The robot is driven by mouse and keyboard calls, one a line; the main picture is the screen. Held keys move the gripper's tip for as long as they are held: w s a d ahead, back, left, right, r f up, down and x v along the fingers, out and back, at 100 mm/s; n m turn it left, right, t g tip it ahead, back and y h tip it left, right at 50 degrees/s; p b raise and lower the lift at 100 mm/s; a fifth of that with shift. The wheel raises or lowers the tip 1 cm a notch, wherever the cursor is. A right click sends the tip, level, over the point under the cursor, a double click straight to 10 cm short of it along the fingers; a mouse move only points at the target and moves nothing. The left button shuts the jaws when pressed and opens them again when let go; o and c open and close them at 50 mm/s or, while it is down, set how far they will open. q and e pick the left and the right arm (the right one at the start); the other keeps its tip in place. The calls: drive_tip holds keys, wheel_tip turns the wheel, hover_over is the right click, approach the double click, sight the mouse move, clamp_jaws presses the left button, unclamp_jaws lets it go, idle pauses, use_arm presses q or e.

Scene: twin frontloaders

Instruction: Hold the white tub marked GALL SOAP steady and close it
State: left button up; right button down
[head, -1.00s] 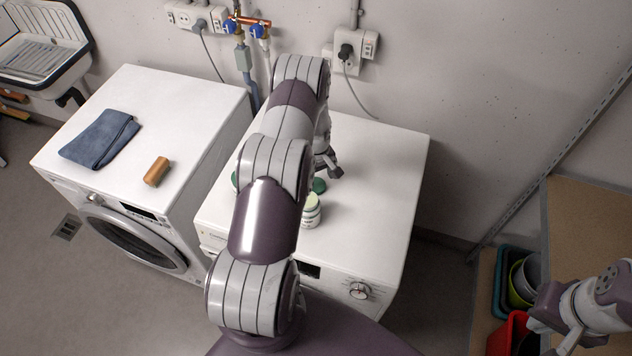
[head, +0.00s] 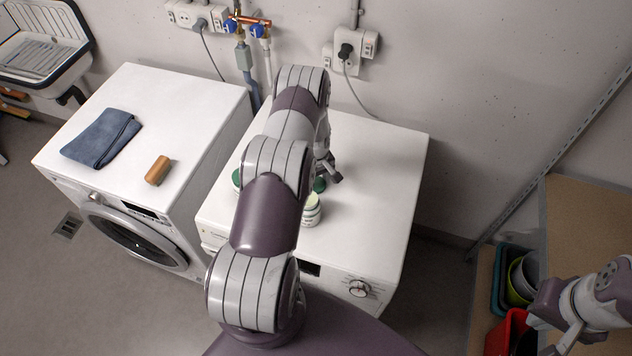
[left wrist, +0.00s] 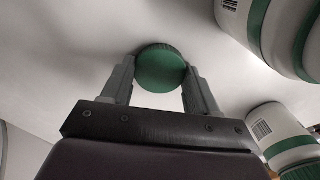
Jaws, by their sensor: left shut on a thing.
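A green round lid (left wrist: 160,70) sits between the two fingers of my left gripper (left wrist: 160,88), which is shut on it. In the head view the lid (head: 319,184) shows at or just above the top of the right-hand washer. A white tub with a green band and pale top (head: 312,210) stands just in front of the lid. Another green-topped container (head: 237,178) is mostly hidden behind my left arm. Two white-and-green tubs show at the right of the left wrist view, one above (left wrist: 235,12), one below (left wrist: 275,130). No GALL SOAP lettering is readable. My right gripper (head: 545,312) is far right, its opening unclear.
The right-hand washer (head: 385,170) has clear top to the right of the tub. The left washer holds a blue folded cloth (head: 102,138) and a brown block (head: 158,170). Coloured bins (head: 515,275) stand below my right gripper. A wall with sockets is behind.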

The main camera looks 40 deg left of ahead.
sight(316, 183)
use_arm(q)
drive_tip(key=shift+w+r, duration=0.1)
drive_tip(key=shift+r, duration=0.4)
wheel_tip(316, 183, up, 9)
drive_tip(key=b, duration=0.3)
drive_tip(key=s+d+f+m+b, duration=0.1)
drive_tip(key=d+m+b, duration=0.3)
drive_tip(key=d+m, duration=0.8)
drive_tip(key=d, duration=0.7)
drive_tip(key=shift+s+d+m, duration=0.3)
drive_tip(key=shift+f, duration=0.1)
